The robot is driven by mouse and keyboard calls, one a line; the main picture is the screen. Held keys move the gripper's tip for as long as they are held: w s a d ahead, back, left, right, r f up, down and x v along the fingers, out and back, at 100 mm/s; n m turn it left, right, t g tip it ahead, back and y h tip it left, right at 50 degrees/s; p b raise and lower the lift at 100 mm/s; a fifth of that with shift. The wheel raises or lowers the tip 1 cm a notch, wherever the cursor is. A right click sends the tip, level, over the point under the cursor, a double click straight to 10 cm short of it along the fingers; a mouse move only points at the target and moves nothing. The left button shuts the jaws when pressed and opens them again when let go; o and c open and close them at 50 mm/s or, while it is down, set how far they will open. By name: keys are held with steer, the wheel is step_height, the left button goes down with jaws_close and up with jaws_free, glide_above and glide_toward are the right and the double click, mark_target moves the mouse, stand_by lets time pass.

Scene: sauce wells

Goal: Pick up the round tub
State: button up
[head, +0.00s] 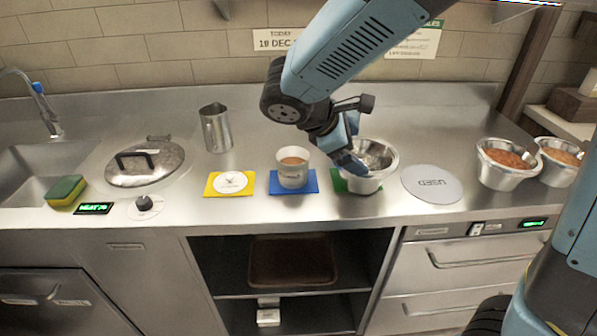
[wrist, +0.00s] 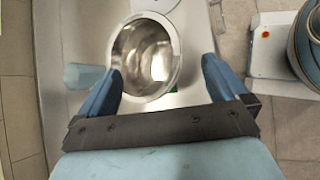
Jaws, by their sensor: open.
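A round white tub (head: 293,171) with brown contents stands upright on the blue mat (head: 307,187). A round steel tub (head: 366,182), empty inside as far as I see, stands on the green mat (head: 340,185). My gripper (head: 350,152) is open and low over the left side of the steel tub, right of the white tub. In the wrist view the steel tub (wrist: 147,60) lies ahead of and partly between the fingers of my gripper (wrist: 161,67). The left finger is close to its rim; I cannot tell whether they touch. The right finger is clear of it.
A yellow mat (head: 213,189) with a white disc lies left. A grey disc marked USED (head: 432,184) lies right, before two filled steel tubs (head: 505,165). A steel jug (head: 215,128), a lidded pan (head: 146,163) and a sponge (head: 66,190) are left.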

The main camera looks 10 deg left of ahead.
mark_target(292, 169)
steer(key=s+a+f+n+t, duration=0.1)
steer(key=a+f+n+t, duration=0.1)
steer(key=a, duration=0.4)
steer(key=s+a+f+n+t, duration=0.2)
steer(key=a+f+n, duration=0.1)
steer(key=a+n, duration=0.2)
steer(key=s+a+f+n+t+y, duration=0.1)
steer(key=a+f+n+t, duration=0.1)
steer(key=a, duration=0.7)
steer(key=shift+s+f+n, duration=0.15)
steer(key=shift+f+n, duration=0.3)
steer(key=shift+n, duration=0.35)
steer(key=shift+w+d+f+t, duration=0.15)
steer(key=shift+w+t, duration=0.1)
steer(key=shift+t, duration=0.15)
steer(key=x, duration=1.3)
steer(key=shift+s+f, duration=0.1)
steer(key=shift+f, duration=0.1)
steer(key=shift+c, duration=0.5)
